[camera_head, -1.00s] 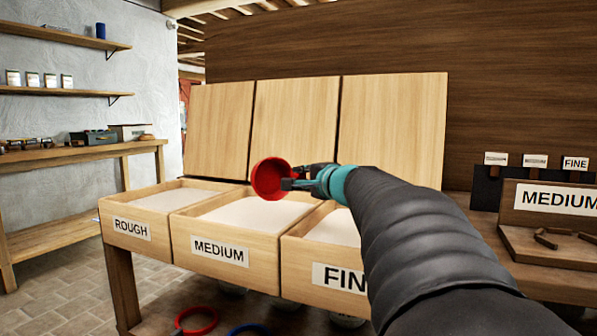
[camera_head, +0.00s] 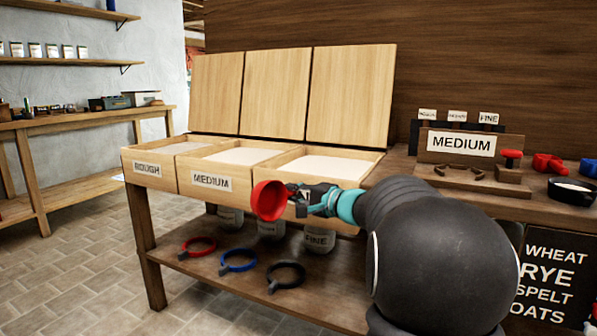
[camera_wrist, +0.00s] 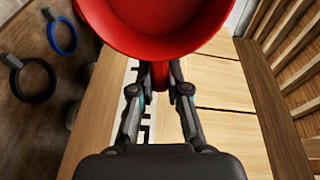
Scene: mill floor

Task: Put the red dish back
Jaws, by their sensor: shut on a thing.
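The red dish (camera_head: 269,200) is a round cup with a short handle, held tilted in front of the bins, its inside partly facing the head camera. My gripper (camera_head: 300,200) is shut on its handle. In the wrist view the dish (camera_wrist: 160,35) fills the top middle, and my gripper (camera_wrist: 160,88) pinches the red handle below it. The part of the dish's inside that is turned away is hidden, so I cannot tell whether anything is in it.
Open bins marked ROUGH (camera_head: 148,168), MEDIUM (camera_head: 212,182) and a third hold pale flour. A lower shelf (camera_head: 215,275) carries red (camera_head: 197,247), blue (camera_head: 238,261) and black (camera_head: 287,277) rings.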

